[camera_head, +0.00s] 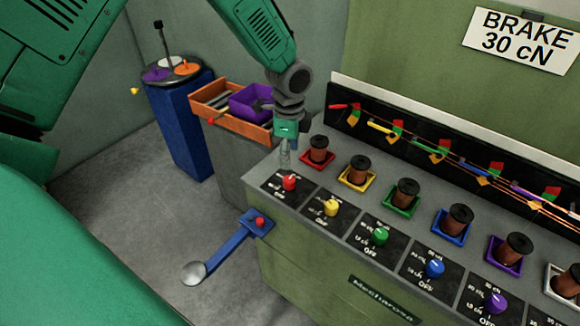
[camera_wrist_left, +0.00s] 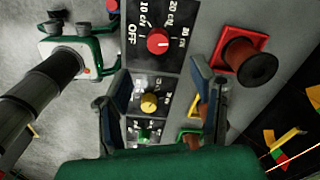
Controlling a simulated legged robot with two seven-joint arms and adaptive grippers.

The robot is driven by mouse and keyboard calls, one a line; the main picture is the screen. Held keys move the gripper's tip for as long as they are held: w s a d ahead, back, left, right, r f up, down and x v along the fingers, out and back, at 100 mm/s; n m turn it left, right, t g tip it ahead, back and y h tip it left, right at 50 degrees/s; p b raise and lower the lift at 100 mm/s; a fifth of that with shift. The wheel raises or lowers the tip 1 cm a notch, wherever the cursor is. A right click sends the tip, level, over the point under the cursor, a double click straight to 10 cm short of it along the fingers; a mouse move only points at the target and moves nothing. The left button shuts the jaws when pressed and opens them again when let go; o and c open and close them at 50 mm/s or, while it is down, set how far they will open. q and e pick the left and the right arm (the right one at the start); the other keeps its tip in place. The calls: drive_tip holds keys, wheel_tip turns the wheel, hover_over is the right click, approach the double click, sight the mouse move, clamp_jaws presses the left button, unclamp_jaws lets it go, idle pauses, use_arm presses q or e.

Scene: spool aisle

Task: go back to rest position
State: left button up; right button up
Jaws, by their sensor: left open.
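My left gripper (camera_head: 286,155) hangs from the green arm above the left end of the grey machine top, just behind the red knob (camera_head: 290,183) and left of the red-tray spool. In the left wrist view its two blue-grey fingers stand apart, with nothing held between them (camera_wrist_left: 162,78). The red knob (camera_wrist_left: 157,41) shows beyond the fingertips, and the yellow knob (camera_wrist_left: 149,103) shows between the fingers. My right gripper is not in view.
Brown spools (camera_head: 318,148) stand in coloured trays along the machine top, before a dark panel with coloured flags and threads. A blue pedal lever (camera_head: 228,247) juts from the front. An orange crate (camera_head: 222,98) and a blue pedestal (camera_head: 185,135) stand behind left. Floor at left is clear.

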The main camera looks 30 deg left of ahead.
use_arm(q)
drive_tip(key=shift+r, duration=0.9)
